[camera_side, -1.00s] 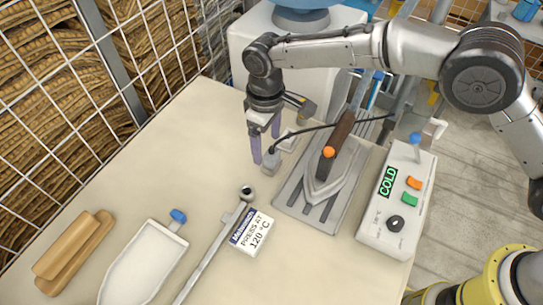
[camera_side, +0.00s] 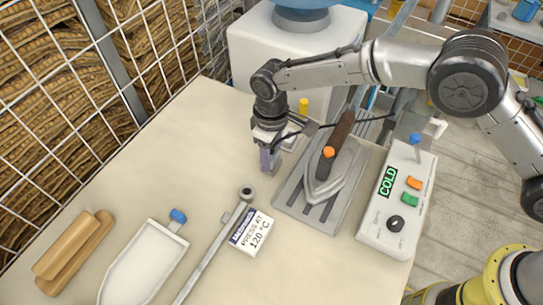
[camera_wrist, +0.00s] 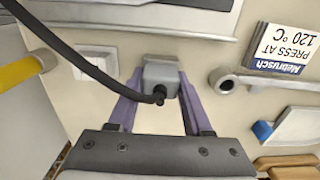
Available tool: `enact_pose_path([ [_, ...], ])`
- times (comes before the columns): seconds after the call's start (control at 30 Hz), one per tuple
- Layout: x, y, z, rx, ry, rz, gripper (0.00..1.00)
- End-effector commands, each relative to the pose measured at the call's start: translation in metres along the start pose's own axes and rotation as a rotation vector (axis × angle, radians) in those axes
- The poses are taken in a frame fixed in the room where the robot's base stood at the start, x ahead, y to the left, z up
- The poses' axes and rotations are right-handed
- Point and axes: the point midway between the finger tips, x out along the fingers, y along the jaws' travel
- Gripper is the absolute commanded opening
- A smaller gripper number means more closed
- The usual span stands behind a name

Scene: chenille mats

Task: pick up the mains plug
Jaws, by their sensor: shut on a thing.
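The mains plug (camera_wrist: 161,78) is a small grey block with a black cord (camera_wrist: 90,65) coming out of its top. In the wrist view it sits between the two purple fingers of my gripper (camera_wrist: 160,90), which are shut on it. In the side view my gripper (camera_side: 268,158) points down at the table, and its fingers mostly hide the plug. The plug is at or close to the table top; I cannot tell whether it touches. The cord runs from the plug to the right, past the iron.
The iron (camera_side: 325,170) with an orange knob lies on a grey plate (camera_side: 290,197), right of my gripper. A control box (camera_side: 397,205) reads COLD. A white socket (camera_wrist: 97,62) is beside the plug. A label card (camera_side: 252,233) and metal rod (camera_side: 215,250) lie in front.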

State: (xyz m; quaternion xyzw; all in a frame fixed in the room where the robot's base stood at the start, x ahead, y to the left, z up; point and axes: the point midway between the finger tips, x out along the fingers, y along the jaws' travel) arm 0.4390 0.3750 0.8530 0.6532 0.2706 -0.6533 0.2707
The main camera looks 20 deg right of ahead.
Motion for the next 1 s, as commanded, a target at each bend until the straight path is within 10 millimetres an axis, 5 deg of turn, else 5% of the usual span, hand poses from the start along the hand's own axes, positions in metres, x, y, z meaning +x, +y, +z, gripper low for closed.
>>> enact_pose_path([
  [0.17,0.000,0.000,0.000,0.000,0.001,0.000,0.00],
  [0.57,-0.006,0.000,-0.001,0.000,0.003,0.000,0.00],
  [0.77,-0.038,0.000,-0.002,0.000,0.007,0.000,0.00],
  [1.0,-0.101,0.000,-0.002,0.000,0.007,0.001,0.00],
])
